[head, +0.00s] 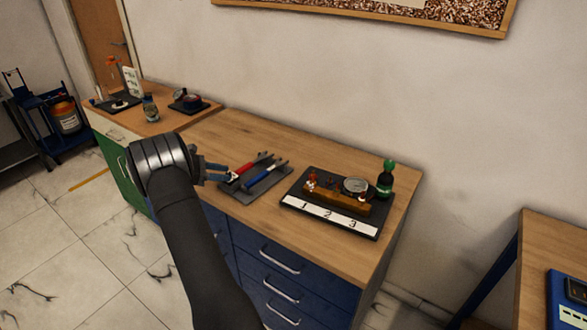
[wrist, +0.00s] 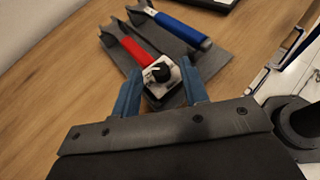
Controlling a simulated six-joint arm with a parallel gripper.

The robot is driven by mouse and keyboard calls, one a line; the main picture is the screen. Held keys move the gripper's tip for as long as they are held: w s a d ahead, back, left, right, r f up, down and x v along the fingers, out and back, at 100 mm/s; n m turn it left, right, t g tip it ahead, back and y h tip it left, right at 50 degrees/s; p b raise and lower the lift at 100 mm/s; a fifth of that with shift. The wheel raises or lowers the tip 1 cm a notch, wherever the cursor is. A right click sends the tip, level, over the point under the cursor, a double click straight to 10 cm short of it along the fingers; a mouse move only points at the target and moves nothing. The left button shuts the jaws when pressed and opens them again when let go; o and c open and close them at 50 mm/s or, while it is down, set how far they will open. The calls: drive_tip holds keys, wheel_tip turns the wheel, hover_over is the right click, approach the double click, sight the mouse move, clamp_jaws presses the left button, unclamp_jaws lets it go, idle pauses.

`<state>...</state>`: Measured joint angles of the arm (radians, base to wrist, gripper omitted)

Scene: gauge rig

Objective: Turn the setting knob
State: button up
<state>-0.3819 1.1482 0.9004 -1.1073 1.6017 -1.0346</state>
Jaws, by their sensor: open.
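The setting knob (wrist: 161,74) is small and black with a pale pointer mark. It sits on a white face at the near end of a red-handled tool (wrist: 126,45). In the wrist view my gripper (wrist: 160,68) is open, with one blue finger on each side of the knob and gaps between; I cannot tell whether its tips reach the knob's depth. In the head view my gripper (head: 216,172) is at the left end of the red tool (head: 248,167), and the knob is too small there to make out clearly.
A blue-handled tool (wrist: 177,25) lies beside the red one on a grey mat (head: 262,191). Bare wood (head: 222,130) lies behind the tools.

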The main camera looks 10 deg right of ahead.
drive_tip(key=n+t+y, duration=0.1)
drive_tip(key=n+t, duration=0.1)
drive_tip(key=s+n+t+y, duration=0.1)
drive_tip(key=n+t, duration=0.3)
drive_tip(key=shift+s+d+t+y, duration=0.15)
drive_tip(key=shift+d+t+y, duration=0.15)
drive_tip(key=shift+y, duration=0.1)
drive_tip(key=s+v, duration=0.1)
drive_tip(key=v, duration=1.7)
drive_tip(key=s+d+r+m+g, duration=0.2)
drive_tip(key=d+m, duration=0.3)
drive_tip(key=d, duration=0.6)
drive_tip(key=s+d+r+m+g+y, duration=0.1)
drive_tip(key=d+m, duration=0.4)
drive_tip(key=d, duration=0.6)
drive_tip(key=s+d+r+m+g, duration=0.3)
drive_tip(key=s+d+r+m, duration=0.1)
drive_tip(key=d, duration=0.7)
drive_tip(key=shift+s+m+y, duration=0.4)
drive_tip(key=shift+s+m, duration=0.2)
drive_tip(key=shift+m, duration=0.2)
drive_tip(key=shift+w, duration=0.1)
